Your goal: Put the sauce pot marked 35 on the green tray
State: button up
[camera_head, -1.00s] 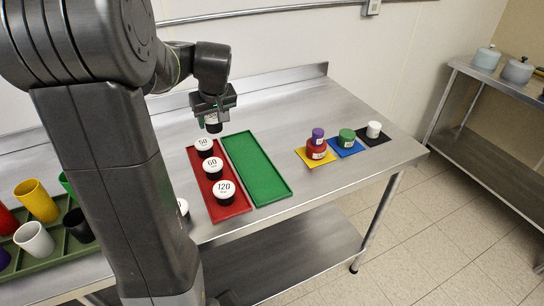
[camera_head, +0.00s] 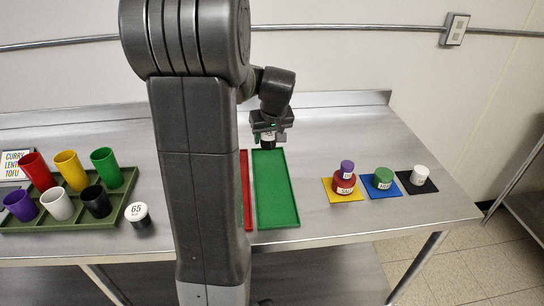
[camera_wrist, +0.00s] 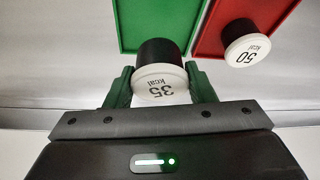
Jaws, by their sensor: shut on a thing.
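The sauce pot marked 35 (camera_wrist: 162,80), black with a white lid, is between the green fingers of my gripper (camera_wrist: 160,88) in the wrist view. My gripper is shut on it. In the head view my gripper (camera_head: 269,132) is at the far end of the green tray (camera_head: 275,190), with the pot's dark body (camera_head: 268,145) below the fingers. The green tray (camera_wrist: 142,28) lies behind the pot in the wrist view and looks empty. I cannot tell how high the pot is above it.
The red tray (camera_head: 247,190) lies just left of the green tray, mostly hidden by my arm. A pot marked 50 (camera_wrist: 246,42) stands on it. A pot marked 65 (camera_head: 137,214) stands beside the cup rack (camera_head: 62,222). Yellow (camera_head: 328,192), blue and black mats with small containers are to the right.

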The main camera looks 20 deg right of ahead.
aim_at(269, 148)
jog(key=shift+f, duration=2.6)
jog(key=o, duration=1)
jog(key=shift+r, duration=0.25)
jog(key=v, duration=1.1)
jog(key=shift+s+r, duration=0.25)
jog(key=shift+r, duration=0.1)
